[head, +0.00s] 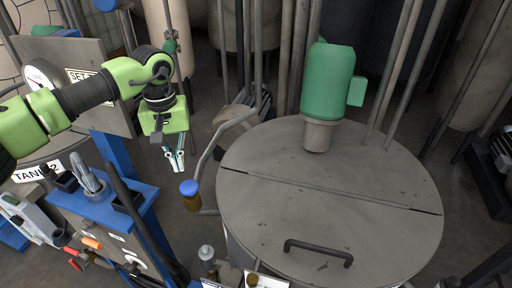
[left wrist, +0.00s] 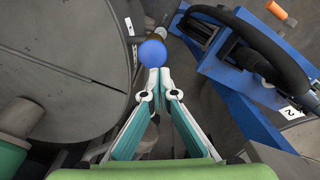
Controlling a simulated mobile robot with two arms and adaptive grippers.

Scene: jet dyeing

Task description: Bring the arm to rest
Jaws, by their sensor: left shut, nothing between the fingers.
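My left arm (head: 75,95), green and black, reaches in from the left in the head view. Its gripper (head: 175,168) points down, shut and empty, in the gap between the blue stand and the round tank lid. In the left wrist view the gripper's fingertips (left wrist: 159,72) meet, with nothing between them. A blue-capped brown bottle or knob (head: 190,194) shows just below and right of the fingertips in the head view. Its blue cap (left wrist: 152,52) appears just past the fingertips in the left wrist view. My right gripper is not in view.
A large grey tank lid (head: 330,210) with a black handle (head: 318,252) and a green motor (head: 328,82) fills the right. A blue stand (head: 100,205) with panels and tools is at lower left. Pipes stand behind. A bent grey rail (head: 212,150) runs beside the tank.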

